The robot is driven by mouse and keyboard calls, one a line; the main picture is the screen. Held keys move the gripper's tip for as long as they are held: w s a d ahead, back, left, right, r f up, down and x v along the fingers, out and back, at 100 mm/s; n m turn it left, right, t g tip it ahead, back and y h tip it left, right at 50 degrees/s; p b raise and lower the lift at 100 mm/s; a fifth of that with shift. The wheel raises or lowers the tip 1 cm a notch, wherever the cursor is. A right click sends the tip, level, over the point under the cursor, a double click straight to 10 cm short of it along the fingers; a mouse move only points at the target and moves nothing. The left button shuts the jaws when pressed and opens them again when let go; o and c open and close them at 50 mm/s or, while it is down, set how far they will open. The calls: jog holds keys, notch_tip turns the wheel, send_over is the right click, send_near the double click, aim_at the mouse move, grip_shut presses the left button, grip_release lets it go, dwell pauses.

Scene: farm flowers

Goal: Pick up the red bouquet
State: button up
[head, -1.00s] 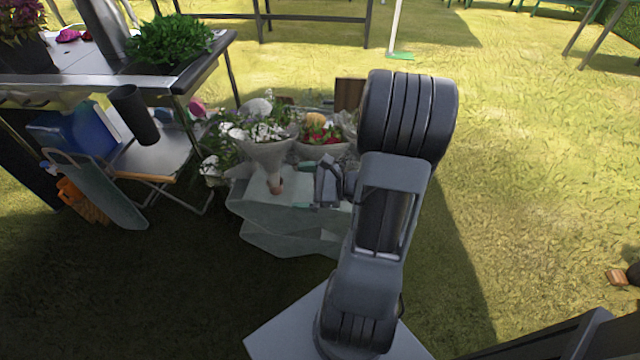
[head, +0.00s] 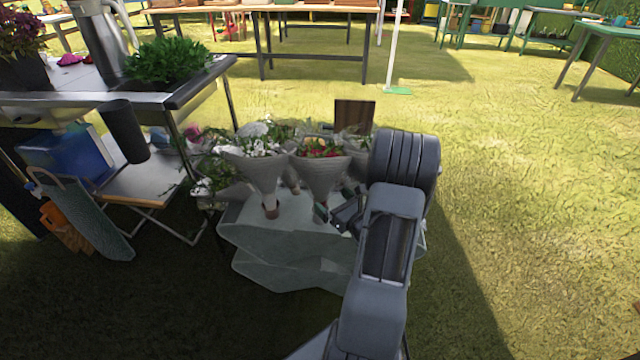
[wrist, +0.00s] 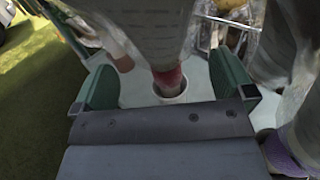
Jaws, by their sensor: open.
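The red bouquet (head: 319,174), red and orange blooms in a pale grey paper cone, stands upright among other bouquets on a pale stand (head: 285,245). My gripper (head: 335,213) is low, at the right of its narrow base. In the wrist view a pale paper cone (wrist: 150,38) with a reddish stem end (wrist: 168,80) lies between the open green-tipped fingers of my gripper (wrist: 168,84). From its position it appears to be the red bouquet. A gap shows on both sides of the stem, and nothing is held.
A white bouquet (head: 262,170) stands close on the left. Another wrapped bouquet (wrist: 305,110) is close to the right finger in the wrist view. A metal table (head: 95,100) with potted plants and a folding chair (head: 150,180) are at the left. Open grass lies at the right.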

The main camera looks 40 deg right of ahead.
aim_at(326, 194)
jog(key=shift+w+r+b, duration=0.15)
jog(key=shift+w+b, duration=0.75)
jog(key=shift+w, duration=1.95)
jog(key=c, duration=1.2)
